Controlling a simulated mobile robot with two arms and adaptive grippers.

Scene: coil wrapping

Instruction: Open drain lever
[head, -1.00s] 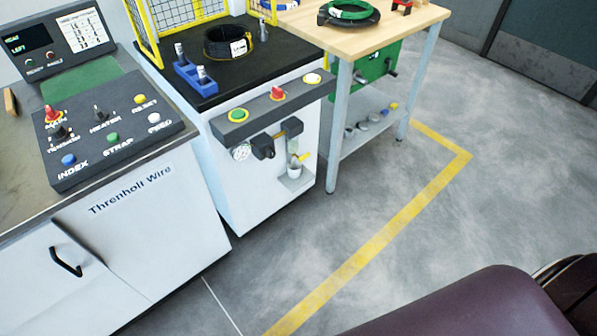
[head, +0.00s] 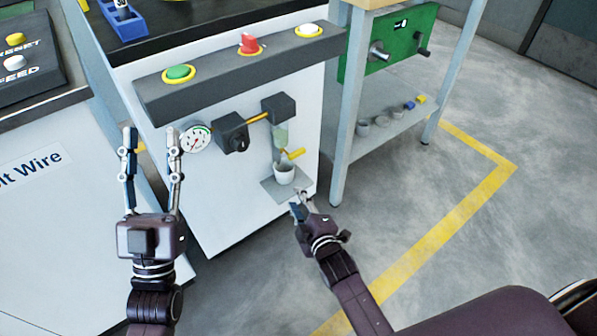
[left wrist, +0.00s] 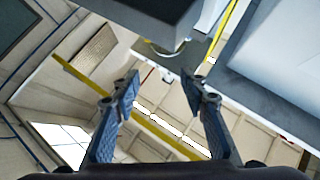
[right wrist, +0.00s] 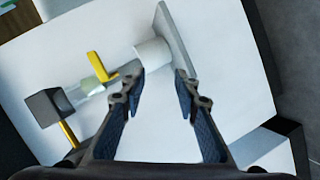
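The yellow drain lever (head: 295,154) sticks out below a clear bowl (head: 281,134) on the white cabinet front. A white cup (head: 284,174) stands under it on a small grey shelf (head: 278,190). In the right wrist view, the lever (right wrist: 101,68) is left of the fingers and the cup (right wrist: 152,53) lies beyond the fingertips. My right gripper (head: 299,197) is open and empty, just below and in front of the cup and shelf, apart from the lever. My left gripper (head: 152,138) is open and empty, pointing up, left of the gauge.
A round gauge (head: 196,139) and a black regulator (head: 232,133) sit left of the bowl. A button bar (head: 215,78) juts out above them. A wooden-topped table with grey legs (head: 344,135) stands to the right. Floor in front is clear, with a yellow line (head: 420,260).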

